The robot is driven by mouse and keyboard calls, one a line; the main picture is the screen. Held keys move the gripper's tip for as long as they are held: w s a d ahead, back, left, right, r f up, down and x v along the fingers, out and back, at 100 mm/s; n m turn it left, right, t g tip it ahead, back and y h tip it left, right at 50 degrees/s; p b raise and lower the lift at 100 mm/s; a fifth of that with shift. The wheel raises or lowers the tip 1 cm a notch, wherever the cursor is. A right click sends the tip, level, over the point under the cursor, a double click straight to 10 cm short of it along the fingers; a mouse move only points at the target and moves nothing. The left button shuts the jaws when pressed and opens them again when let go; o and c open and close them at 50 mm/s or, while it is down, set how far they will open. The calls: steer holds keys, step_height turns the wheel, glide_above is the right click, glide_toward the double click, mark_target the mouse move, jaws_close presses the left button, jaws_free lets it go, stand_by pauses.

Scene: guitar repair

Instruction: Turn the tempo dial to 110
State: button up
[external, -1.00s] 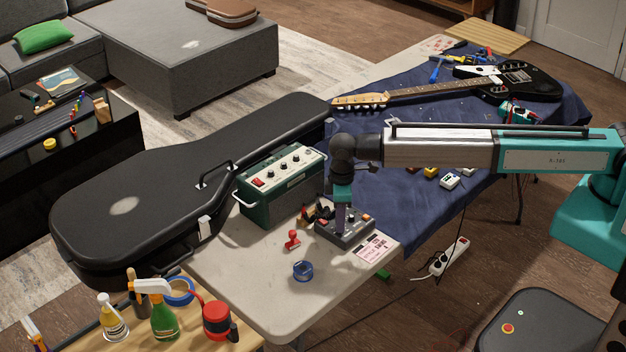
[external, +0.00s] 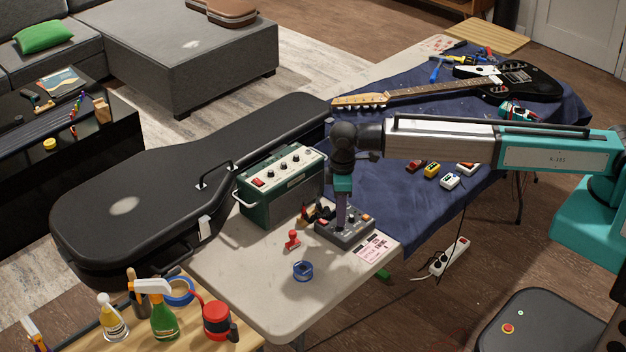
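A dark grey box with knobs and small orange buttons (external: 357,234) sits near the right edge of the pale table. The tempo dial itself cannot be made out; the gripper covers part of the box's top. My gripper (external: 341,225) points straight down with its tips at the left part of the box's top face. Whether its fingers are apart or closed on a dial is too small to tell. A printed card (external: 372,248) lies against the box's front right side.
A green amplifier (external: 282,187) stands behind left of the box. A red clamp-like item (external: 292,240) and a blue roll (external: 303,271) lie on the pale table (external: 255,290). Small pedals (external: 450,181) and a guitar (external: 430,90) lie on the blue cloth. The black case (external: 130,205) is at left.

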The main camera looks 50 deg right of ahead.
step_height(320, 180, up, 10)
steer(key=b, duration=0.2)
steer(key=shift+r, duration=0.2)
stand_by(0.6)
